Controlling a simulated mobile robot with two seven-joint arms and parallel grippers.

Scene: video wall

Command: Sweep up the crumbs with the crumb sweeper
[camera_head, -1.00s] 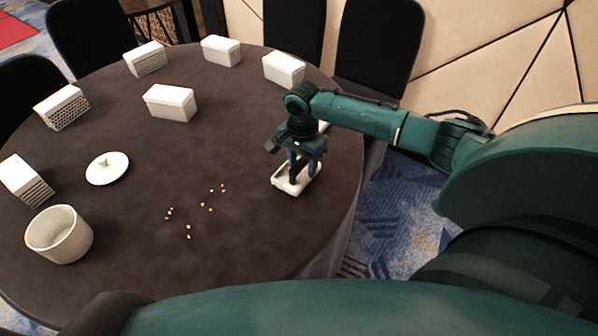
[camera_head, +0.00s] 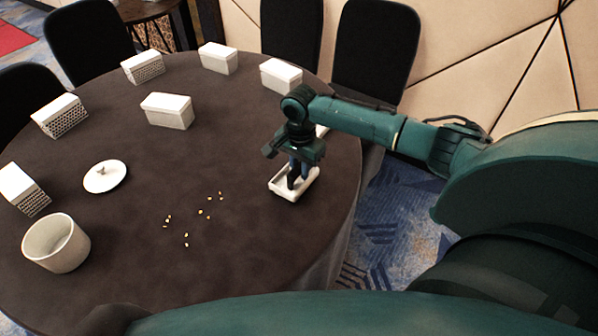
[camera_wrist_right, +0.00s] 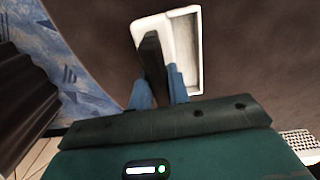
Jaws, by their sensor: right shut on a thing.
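Several small yellowish crumbs (camera_head: 203,211) lie scattered on the dark round table, left of my right gripper. My right gripper (camera_head: 296,173) points down near the table's right edge, and its blue fingers are shut on the dark upright handle of the crumb sweeper. In the right wrist view the handle (camera_wrist_right: 152,55) stands between the fingertips (camera_wrist_right: 158,90), over a white shallow tray-like body (camera_wrist_right: 186,50). That white body (camera_head: 281,187) also shows in the head view, low at the table top. Whether it touches the cloth I cannot tell. My left gripper is not in view.
Black chairs (camera_head: 375,55) surround the table. Cloth around the crumbs is clear.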

